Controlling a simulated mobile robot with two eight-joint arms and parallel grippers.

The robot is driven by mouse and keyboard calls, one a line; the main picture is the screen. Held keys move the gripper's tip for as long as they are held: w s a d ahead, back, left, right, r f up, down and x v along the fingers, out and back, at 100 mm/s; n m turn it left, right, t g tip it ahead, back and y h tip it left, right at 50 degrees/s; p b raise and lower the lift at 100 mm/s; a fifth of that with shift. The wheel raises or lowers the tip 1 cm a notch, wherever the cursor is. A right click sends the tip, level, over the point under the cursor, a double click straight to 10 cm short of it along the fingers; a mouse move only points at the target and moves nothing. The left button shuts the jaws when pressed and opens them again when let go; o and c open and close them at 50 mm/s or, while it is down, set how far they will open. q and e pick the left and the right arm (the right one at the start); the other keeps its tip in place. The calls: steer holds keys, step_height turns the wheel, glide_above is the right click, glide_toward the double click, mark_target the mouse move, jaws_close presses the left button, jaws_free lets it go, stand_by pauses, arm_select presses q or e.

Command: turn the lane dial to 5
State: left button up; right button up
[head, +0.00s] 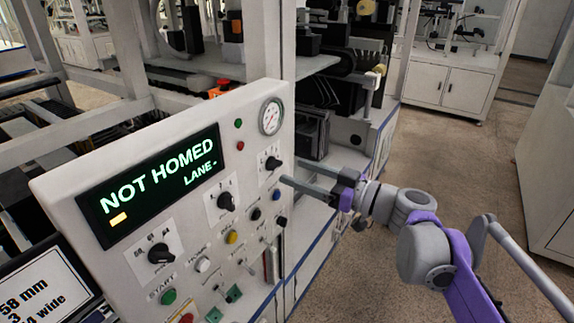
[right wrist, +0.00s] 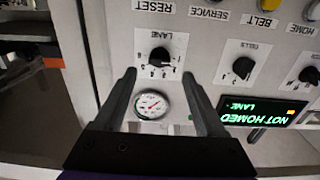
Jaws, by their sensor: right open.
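The lane dial (head: 272,163) is a black knob on a white plate at the upper right of the control panel (head: 60,190). In the right wrist view, which is upside down, the lane dial (right wrist: 160,57) carries the label LANE. My right gripper (head: 292,170) is open and empty, close to the panel with its fingers pointing at the dial. In the right wrist view its fingertips (right wrist: 159,74) stand either side of the dial, apart from it. The display (head: 150,180) reads NOT HOMED and LANE with a dash. The dial's exact setting is too small to read. My left gripper is out of view.
A round gauge (head: 271,116) sits just above the lane dial. Two other black knobs, a middle one (head: 226,201) and a lower-left one (head: 160,254), and several coloured buttons fill the panel. Open floor (head: 440,160) lies to the right.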

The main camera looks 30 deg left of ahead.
mark_target(279, 165)
steer(key=shift+w+a, duration=0.15)
steer(key=shift+a, duration=0.9)
steer(key=shift+w+a, duration=0.1)
steer(key=shift+a, duration=0.95)
jaws_close()
